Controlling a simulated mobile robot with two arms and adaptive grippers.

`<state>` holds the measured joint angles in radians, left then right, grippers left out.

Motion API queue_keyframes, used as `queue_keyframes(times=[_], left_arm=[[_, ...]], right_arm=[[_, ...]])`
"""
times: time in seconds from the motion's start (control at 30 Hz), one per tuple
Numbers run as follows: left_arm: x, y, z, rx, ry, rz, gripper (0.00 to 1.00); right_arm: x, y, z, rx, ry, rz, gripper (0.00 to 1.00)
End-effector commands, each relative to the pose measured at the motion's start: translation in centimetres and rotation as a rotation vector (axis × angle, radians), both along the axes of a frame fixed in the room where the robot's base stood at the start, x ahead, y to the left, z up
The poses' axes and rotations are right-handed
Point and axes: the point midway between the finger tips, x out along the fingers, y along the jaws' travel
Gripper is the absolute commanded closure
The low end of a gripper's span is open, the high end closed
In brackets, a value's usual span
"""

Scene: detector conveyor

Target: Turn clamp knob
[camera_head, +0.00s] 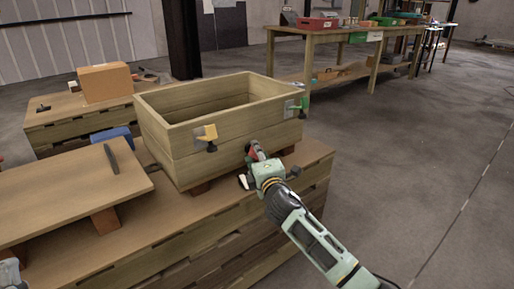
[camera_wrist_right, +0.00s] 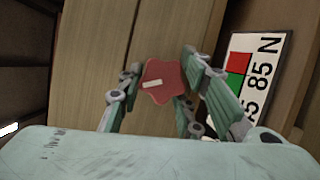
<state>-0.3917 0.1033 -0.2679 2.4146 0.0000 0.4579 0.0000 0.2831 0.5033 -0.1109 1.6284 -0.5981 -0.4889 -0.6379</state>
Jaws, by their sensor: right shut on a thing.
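A wooden box (camera_head: 187,125) with an open top stands on a stacked wooden platform. In the right wrist view a red lobed clamp knob (camera_wrist_right: 163,80) with a pale mark sits between the fingers of my right gripper (camera_wrist_right: 160,85). The gripper is shut on it, in front of the box's wooden wall. In the head view my right gripper (camera_head: 258,160) is at the box's lower front right, and a bit of red shows at its fingers. The clamp's body is mostly hidden there. My left gripper's fingers do not show.
A yellow clamp (camera_head: 207,134) and a green clamp (camera_head: 302,105) are on the box's outer walls. A low wooden board (camera_head: 70,195) with a dark tool lies at left. A workbench (camera_head: 345,33) stands behind; the floor at right is clear.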

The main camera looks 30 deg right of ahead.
Motion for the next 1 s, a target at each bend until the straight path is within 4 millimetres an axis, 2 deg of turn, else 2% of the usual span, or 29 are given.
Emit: queue_keyframes(times=[0.03,0.1,0.2,0.33,0.5,0.73,1.0], left_arm=[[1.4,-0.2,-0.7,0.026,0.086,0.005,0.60],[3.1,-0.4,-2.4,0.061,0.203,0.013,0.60],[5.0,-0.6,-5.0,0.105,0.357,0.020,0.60],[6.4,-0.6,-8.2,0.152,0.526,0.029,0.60],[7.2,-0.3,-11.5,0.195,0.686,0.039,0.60],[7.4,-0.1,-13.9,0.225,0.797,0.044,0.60],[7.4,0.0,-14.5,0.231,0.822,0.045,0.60]], right_arm=[[0.0,0.2,0.7,0.018,-0.003,0.005,0.93],[0.1,0.2,0.7,0.045,-0.001,0.005,0.93],[0.1,0.1,0.7,0.076,0.001,0.004,0.93],[0.1,0.1,0.6,0.110,0.003,0.003,0.93],[0.1,0.1,0.6,0.144,0.005,0.004,0.93],[0.1,0.0,0.6,0.166,0.006,0.004,0.93],[0.1,0.0,0.6,0.171,0.005,0.003,0.93]])
